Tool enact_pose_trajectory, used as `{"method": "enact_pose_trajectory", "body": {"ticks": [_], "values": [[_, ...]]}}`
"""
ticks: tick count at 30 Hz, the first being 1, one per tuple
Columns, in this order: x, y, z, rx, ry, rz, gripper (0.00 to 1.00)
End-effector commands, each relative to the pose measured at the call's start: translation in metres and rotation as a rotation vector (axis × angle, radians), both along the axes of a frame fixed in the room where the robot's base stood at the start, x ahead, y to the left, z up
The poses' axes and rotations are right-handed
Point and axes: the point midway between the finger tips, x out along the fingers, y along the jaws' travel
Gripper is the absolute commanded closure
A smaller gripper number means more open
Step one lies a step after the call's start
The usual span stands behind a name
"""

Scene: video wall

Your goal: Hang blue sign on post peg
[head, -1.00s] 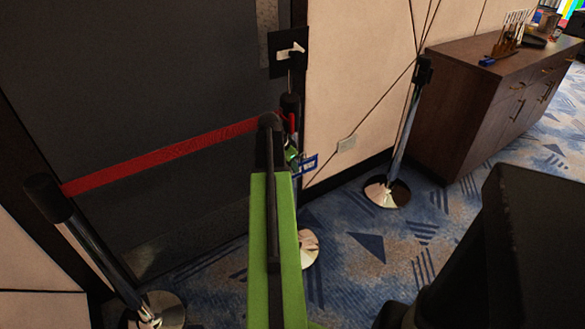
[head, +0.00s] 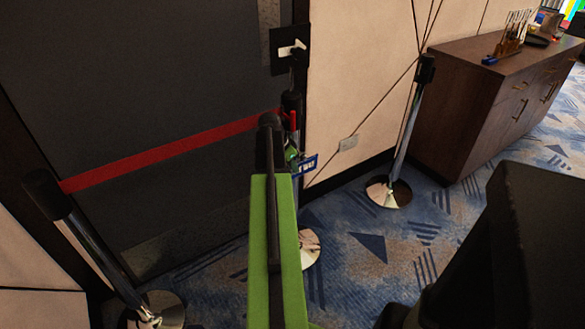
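The blue sign (head: 308,165) is a small blue-edged plate with pale lettering, seen just right of my green arm, at the post in front of the door. The post's dark top (head: 291,100) shows behind my arm, with a red part at its side; its chrome base (head: 310,247) shows below. The peg cannot be made out clearly. My gripper (head: 293,155) is at the far end of my arm, close to the sign and post, mostly hidden by the arm. I cannot tell whether its fingers are closed on the sign or whether the sign touches the post.
A red belt (head: 170,152) runs from the left post (head: 60,205) to the middle post. Another post (head: 405,130) stands by the wall. A wooden cabinet (head: 455,110) is at the right. Patterned carpet (head: 370,250) is open between.

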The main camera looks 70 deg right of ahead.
Motion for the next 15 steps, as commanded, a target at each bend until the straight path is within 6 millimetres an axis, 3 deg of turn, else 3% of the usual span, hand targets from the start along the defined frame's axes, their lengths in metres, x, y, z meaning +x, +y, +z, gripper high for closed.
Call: {"method": "enact_pose_trajectory", "body": {"ticks": [13,15], "values": [[0.0005,-0.0003,-0.0017,0.0,0.0,0.0,1.0],[0.0006,-0.0002,-0.0016,0.0,0.0,0.0,0.86]]}}
